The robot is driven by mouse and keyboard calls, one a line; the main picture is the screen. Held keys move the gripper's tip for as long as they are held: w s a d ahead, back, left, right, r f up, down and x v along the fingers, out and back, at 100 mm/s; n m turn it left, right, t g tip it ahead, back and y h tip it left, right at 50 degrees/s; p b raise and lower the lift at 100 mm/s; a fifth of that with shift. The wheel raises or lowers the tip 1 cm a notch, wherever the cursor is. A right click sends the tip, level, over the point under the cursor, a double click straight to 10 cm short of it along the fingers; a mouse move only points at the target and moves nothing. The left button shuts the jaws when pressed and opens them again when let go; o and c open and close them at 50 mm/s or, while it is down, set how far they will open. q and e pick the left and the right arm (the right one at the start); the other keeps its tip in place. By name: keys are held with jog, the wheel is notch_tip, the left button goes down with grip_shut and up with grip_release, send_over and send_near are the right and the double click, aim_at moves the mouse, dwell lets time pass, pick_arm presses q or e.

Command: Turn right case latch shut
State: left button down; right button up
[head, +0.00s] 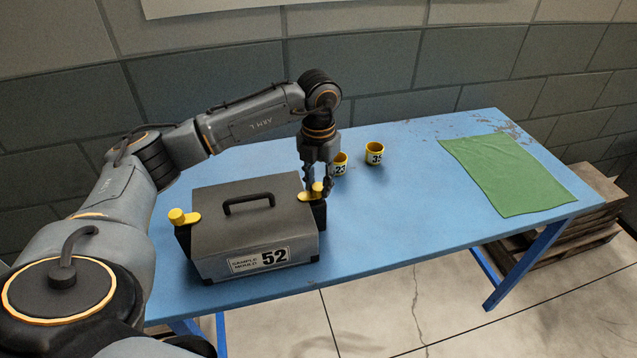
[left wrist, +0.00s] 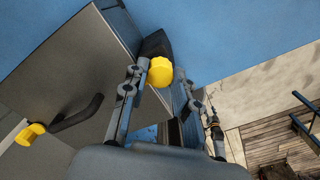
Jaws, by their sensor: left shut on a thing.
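A grey case (head: 250,228) with a black handle (head: 248,200) and a label reading 52 stands on the blue table, its lid down. The yellow right latch (head: 306,197) is at the case's right end. My left gripper (head: 318,190) points down over that end and is shut on the right latch. In the left wrist view the latch's round yellow knob (left wrist: 160,72) shows between the fingers (left wrist: 168,88). The yellow left latch (head: 183,217) is at the case's other end, untouched. The fingers partly hide the right latch. My right gripper is out of view.
Two yellow cups stand behind the gripper, one marked 23 (head: 340,164) close to it and one marked 35 (head: 375,154) farther right. A green cloth (head: 508,174) lies on the right of the blue table (head: 420,215). The table between cups and cloth is clear.

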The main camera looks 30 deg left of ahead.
aim_at(319, 186)
pick_arm(q)
jog(key=shift+r, duration=0.1)
dwell(0.3)
jog(key=c, duration=1)
grip_release()
jog(key=shift+c, duration=0.2)
notch_tip(319, 186, up, 12)
